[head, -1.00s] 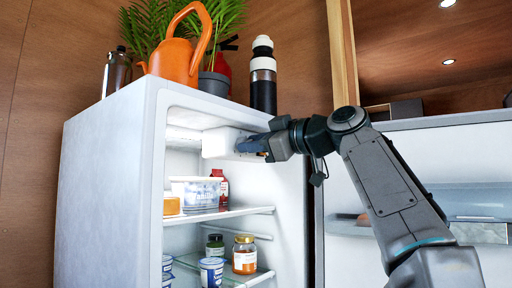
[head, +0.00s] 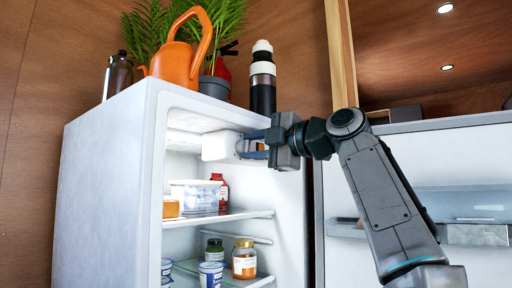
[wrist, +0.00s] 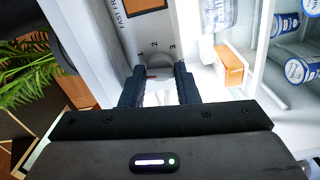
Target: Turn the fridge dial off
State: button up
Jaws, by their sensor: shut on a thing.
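The white control housing (head: 216,146) hangs under the ceiling of the open fridge (head: 105,190). In the wrist view the housing's face (wrist: 150,28) shows the numbers 1, 2 and 3 and lettering that includes "FAST".
An orange watering can (head: 176,62), a plant and a black flask (head: 262,92) stand on top. The open door (head: 420,170) is at the right.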

jog(key=shift+a+n, duration=0.1)
jog(key=shift+n, duration=0.6)
jog(key=o, duration=1)
jog(key=shift+s, duration=0.1)
